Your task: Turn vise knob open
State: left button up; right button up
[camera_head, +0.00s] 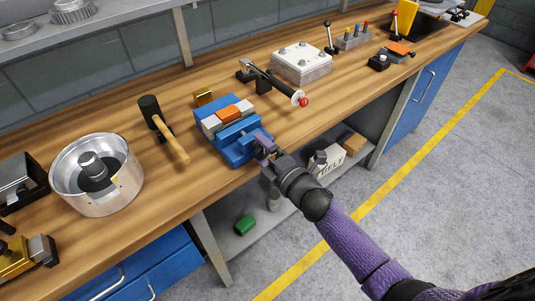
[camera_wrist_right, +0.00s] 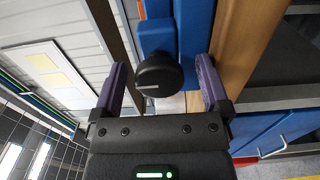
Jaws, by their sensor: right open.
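The blue vise (camera_head: 232,133) sits at the front edge of the wooden bench, with an orange block (camera_head: 229,114) between its pale jaws. Its knob (camera_wrist_right: 160,75) is round and black with a pale line on its face, and shows in the right wrist view against the blue vise body (camera_wrist_right: 178,32). My right gripper (camera_head: 264,150) is at the front of the vise; in the head view it hides the knob. In the wrist view the right gripper (camera_wrist_right: 163,88) is open, with one purple finger on each side of the knob and visible gaps between. My left gripper is not in view.
A lower shelf (camera_head: 247,232) holds several items.

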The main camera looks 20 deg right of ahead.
jog(key=p+v, duration=0.1)
jog(key=v, duration=0.8)
jog(key=shift+s, duration=0.35)
jog(key=shift+d, duration=0.1)
jog(key=s+d+f+m+g+h, duration=0.1)
jog(key=s+f+m+g+h, duration=0.3)
jog(key=f, duration=0.5)
jog(key=s+d+f+m+g+h, duration=0.15)
jog(key=s+f+m, duration=0.35)
jog(key=f, duration=0.5)
jog(key=s+f+m+g, duration=0.5)
jog(key=s+f, duration=0.1)
jog(key=s, duration=0.6)
jog(key=s+a+f+m+g, duration=0.1)
jog(key=s+f+m+g, duration=0.4)
jog(key=s, duration=0.8)
notch_tip(320, 180, down, 2)
jog(key=shift+f+m+g+h, duration=0.1)
jog(key=shift+m+g+h, duration=0.2)
jog(key=shift+g+h, duration=0.15)
jog(key=shift+a, duration=0.1)
